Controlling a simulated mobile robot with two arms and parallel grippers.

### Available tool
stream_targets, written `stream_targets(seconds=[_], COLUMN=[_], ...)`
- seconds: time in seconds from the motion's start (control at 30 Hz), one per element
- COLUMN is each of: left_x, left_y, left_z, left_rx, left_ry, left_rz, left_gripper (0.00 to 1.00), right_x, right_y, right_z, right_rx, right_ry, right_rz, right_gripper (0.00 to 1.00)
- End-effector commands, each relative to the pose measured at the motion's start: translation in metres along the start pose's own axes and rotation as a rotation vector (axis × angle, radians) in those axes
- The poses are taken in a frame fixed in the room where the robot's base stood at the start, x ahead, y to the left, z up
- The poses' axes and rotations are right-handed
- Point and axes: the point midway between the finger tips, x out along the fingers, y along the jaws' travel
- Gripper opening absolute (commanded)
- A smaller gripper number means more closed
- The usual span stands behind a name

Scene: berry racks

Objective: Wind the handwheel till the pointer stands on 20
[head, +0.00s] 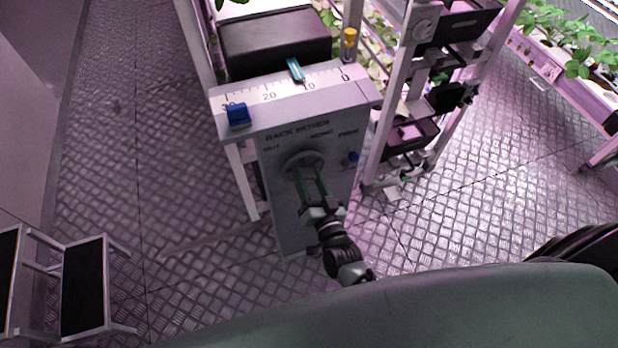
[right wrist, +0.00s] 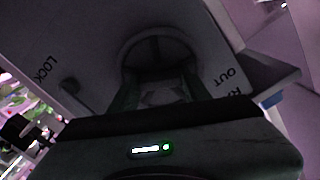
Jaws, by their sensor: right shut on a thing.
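The handwheel (head: 290,160) is a grey round wheel on the front of the grey rack mover box (head: 320,122). My right gripper (head: 306,174) reaches up from below and is shut on the wheel. The wheel (right wrist: 158,42) also shows in the right wrist view, with my right gripper's fingers (right wrist: 160,82) at its lower part; the exact contact is dark. The teal pointer (head: 296,70) lies across the white scale (head: 285,84) on top of the box. It stands between 20 and 10, closer to 10. My left gripper is not in view.
A blue block (head: 238,115) sits at the scale's 30 end and a yellow knob (head: 350,38) behind its 0 end. Racks stand behind and right. A step stool (head: 105,290) stands at lower left; the floor between is clear.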

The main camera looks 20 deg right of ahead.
Motion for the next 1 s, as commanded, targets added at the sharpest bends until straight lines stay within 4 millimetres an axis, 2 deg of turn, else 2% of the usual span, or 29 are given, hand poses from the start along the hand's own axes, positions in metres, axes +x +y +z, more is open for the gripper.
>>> stream_targets(seconds=[0.13,0.17,0.2,0.23,0.57,0.67,1.0], left_x=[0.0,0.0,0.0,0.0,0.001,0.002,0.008], left_y=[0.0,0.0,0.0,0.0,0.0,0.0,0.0], left_z=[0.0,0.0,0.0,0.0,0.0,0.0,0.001], left_rx=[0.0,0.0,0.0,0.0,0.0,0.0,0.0], left_ry=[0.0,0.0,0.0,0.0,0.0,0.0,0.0], left_rz=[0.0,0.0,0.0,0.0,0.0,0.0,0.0], left_gripper=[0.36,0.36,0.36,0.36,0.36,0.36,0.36], right_x=[-0.001,-0.001,-0.001,-0.001,-0.003,-0.013,-0.068], right_y=[0.001,0.001,0.001,0.001,0.001,0.001,0.001], right_z=[0.003,0.003,0.002,0.002,0.001,0.002,0.003], right_rx=[0.001,0.001,0.001,0.001,0.002,0.002,0.002], right_ry=[-0.006,-0.006,-0.005,-0.005,-0.002,-0.003,-0.005], right_rz=[0.002,0.002,0.002,0.002,0.001,0.001,0.002], right_gripper=[0.07,0.56,0.67,0.69,0.69,0.69,0.69])
